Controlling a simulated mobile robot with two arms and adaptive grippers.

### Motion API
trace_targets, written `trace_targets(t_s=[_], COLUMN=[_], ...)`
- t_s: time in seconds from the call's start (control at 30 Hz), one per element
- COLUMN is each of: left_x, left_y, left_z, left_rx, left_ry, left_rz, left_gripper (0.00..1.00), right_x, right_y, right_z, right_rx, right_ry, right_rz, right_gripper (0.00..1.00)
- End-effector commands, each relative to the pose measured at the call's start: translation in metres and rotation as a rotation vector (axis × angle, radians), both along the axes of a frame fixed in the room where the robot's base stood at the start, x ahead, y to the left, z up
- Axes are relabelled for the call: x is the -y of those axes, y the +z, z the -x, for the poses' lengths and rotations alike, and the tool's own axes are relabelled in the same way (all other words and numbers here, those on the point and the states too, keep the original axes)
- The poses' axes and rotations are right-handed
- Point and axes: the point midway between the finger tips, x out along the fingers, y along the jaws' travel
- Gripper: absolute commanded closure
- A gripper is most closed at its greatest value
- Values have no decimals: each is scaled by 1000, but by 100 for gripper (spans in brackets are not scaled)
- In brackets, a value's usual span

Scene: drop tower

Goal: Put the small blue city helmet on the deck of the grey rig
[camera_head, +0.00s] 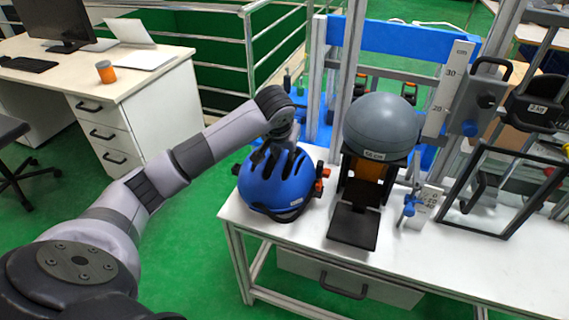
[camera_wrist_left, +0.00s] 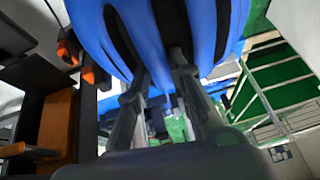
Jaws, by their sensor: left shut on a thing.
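The blue helmet (camera_head: 268,193) with dark vents is at the left end of the white table (camera_head: 310,222). I cannot tell whether it touches the tabletop. My left gripper (camera_head: 271,158) comes down on the helmet's upper back and is shut on it. In the left wrist view the fingers (camera_wrist_left: 158,75) reach the blue shell (camera_wrist_left: 150,30) at its vents. Metal uprights with a blue crossbeam (camera_head: 400,40) and a centimetre scale stand behind; I cannot tell which surface is the grey rig's deck. My right gripper is not in view.
A grey headform (camera_head: 381,126) on a black and orange stand (camera_head: 355,222) stands close right of the helmet. A small blue clamp (camera_head: 410,203), a black-framed panel (camera_head: 497,190) and a weight (camera_head: 535,110) are further right. A desk (camera_head: 100,60) stands at left.

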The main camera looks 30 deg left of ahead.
Motion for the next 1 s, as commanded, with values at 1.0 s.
trace_targets(t_s=[1.0], left_x=[0], left_y=[-41], left_z=[0], left_rx=[1], left_ry=[0], left_rz=[0], left_gripper=[60], right_x=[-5], right_y=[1], right_z=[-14], right_rx=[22], right_ry=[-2], right_rz=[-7], right_gripper=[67])
